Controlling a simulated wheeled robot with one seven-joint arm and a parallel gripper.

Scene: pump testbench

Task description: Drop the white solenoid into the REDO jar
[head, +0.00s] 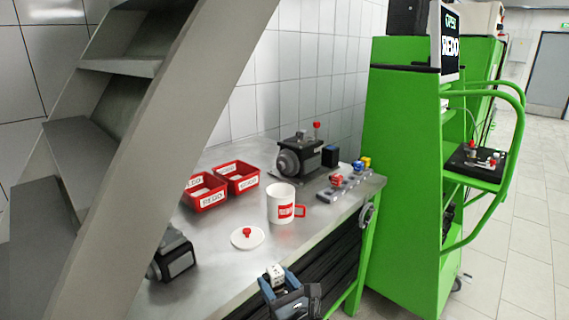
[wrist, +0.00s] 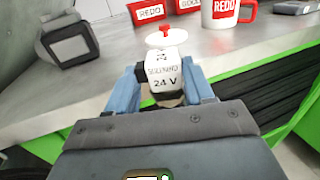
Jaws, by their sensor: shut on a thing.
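The white solenoid (wrist: 165,72), marked "24 V", is held between the blue fingers of my gripper (wrist: 168,90) in the wrist view. In the head view the solenoid (head: 276,272) shows at the tip of my gripper (head: 279,284), in front of the bench's front edge. The REDO jar (head: 281,205) is a white mug with a red label and red handle, standing upright on the bench. It also shows at the top right of the wrist view (wrist: 221,18). Its white lid (head: 247,239) with a red knob lies flat on the bench beside it. The jar's inside is not visible.
Two red labelled bins (head: 205,191) stand behind the jar. A dark pump (head: 298,158) and a strip with coloured parts (head: 345,184) are at the back right. A dark device (head: 175,255) sits front left. Grey stairs (head: 150,150) and a green cabinet (head: 405,180) flank the bench.

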